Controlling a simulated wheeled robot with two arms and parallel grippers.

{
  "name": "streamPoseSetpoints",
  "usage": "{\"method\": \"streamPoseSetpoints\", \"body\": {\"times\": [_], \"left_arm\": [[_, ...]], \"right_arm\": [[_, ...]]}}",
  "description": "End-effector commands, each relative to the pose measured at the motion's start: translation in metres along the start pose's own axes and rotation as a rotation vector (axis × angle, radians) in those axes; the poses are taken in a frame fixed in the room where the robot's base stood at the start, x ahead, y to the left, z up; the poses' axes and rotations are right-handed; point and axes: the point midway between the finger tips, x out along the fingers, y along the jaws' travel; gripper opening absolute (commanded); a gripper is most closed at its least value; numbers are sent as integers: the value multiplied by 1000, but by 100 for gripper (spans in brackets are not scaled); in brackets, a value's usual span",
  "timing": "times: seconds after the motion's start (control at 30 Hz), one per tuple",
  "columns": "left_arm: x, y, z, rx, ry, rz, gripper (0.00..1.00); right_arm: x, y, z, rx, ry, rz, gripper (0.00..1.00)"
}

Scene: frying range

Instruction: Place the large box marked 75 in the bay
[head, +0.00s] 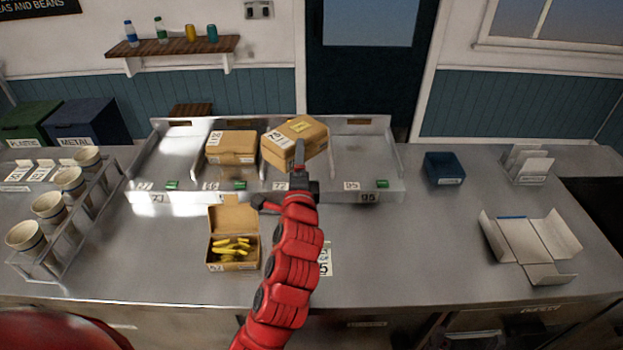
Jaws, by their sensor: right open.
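The large closed brown box (308,136), with a white label that seems to read 75, sits askew at the back rack, turned and apparently tilted over the third bay from the left. My right gripper (281,178) is open just in front of it. One dark finger points up in front of the box's front face; whether it touches cannot be told. The rack (355,152) is metal with low dividers; the arm hides part of its front lip and one bay label. My left gripper is out of view.
Another closed box (231,147) fills the bay to the left. The rightmost bay is empty. An open box of yellow pieces (234,250) stands in front. Cups in a rack (58,205) are left; a blue tray (444,167) and an unfolded carton (530,245) are right.

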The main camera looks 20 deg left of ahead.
Motion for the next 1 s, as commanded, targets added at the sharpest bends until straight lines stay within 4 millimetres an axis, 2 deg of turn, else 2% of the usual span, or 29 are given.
{"method": "streamPoseSetpoints", "body": {"times": [0.1, 0.2, 0.37, 0.6, 1.0], "left_arm": [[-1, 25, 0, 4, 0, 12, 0], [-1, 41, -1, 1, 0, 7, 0], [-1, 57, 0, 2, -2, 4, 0], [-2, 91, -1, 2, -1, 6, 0], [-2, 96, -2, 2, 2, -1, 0]], "right_arm": [[7, 0, -1, 0, 0, 0, 92], [10, 0, -2, 0, 0, 0, 92], [12, 1, -2, 0, 0, 0, 92], [15, 1, -2, 0, 0, 0, 92], [11, 0, -2, 0, 0, 0, 92]]}}
